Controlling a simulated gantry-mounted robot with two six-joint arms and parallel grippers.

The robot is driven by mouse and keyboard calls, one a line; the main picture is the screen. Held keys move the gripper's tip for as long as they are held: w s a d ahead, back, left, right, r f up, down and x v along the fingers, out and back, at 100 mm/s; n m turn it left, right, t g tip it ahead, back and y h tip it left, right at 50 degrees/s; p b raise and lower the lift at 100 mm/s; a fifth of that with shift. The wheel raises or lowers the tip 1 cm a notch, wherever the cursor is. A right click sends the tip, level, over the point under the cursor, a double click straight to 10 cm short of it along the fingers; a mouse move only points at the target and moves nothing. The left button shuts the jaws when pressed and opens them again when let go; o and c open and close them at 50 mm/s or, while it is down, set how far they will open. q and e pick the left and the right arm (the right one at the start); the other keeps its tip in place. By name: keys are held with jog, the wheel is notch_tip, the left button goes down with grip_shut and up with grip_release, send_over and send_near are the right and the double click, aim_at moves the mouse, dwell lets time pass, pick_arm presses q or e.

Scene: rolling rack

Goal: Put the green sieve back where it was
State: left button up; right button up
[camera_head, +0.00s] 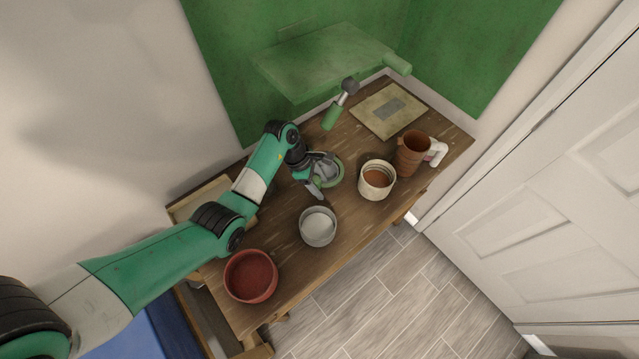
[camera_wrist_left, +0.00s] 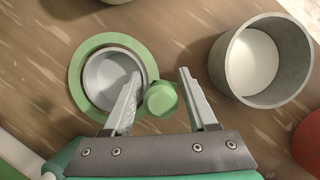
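The green sieve (camera_wrist_left: 78,78) sits on the wooden table; in the left wrist view it shows a green ring around a grey round bowl, with a round green knob-like end beside it. In the head view the green sieve (camera_head: 338,181) is partly hidden behind my left gripper (camera_head: 324,184). My left gripper (camera_wrist_left: 157,76) is open, its two fingers spread. The green knob-like end shows between the fingers; I cannot tell whether either finger touches it. The left finger overlaps the grey bowl in the left wrist view. My right gripper is not in view.
A grey bowl (camera_head: 318,226) and a red bowl (camera_head: 251,276) stand to the front left. A cream pot (camera_head: 376,180) and a brown jug (camera_head: 411,153) stand to the right. A green-handled tool (camera_head: 332,117) and a flat board (camera_head: 369,108) are farther back, below a green shelf (camera_head: 325,60).

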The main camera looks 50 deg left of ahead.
pick_arm(q)
jog(key=shift+o, duration=1.4)
jog(key=shift+r, duration=0.15)
jog(key=shift+s+a+r, duration=0.1)
jog(key=shift+r, duration=0.25)
jog(key=p+v, duration=0.2)
jog(key=v, duration=0.9)
jog(key=shift+s+r, duration=0.1)
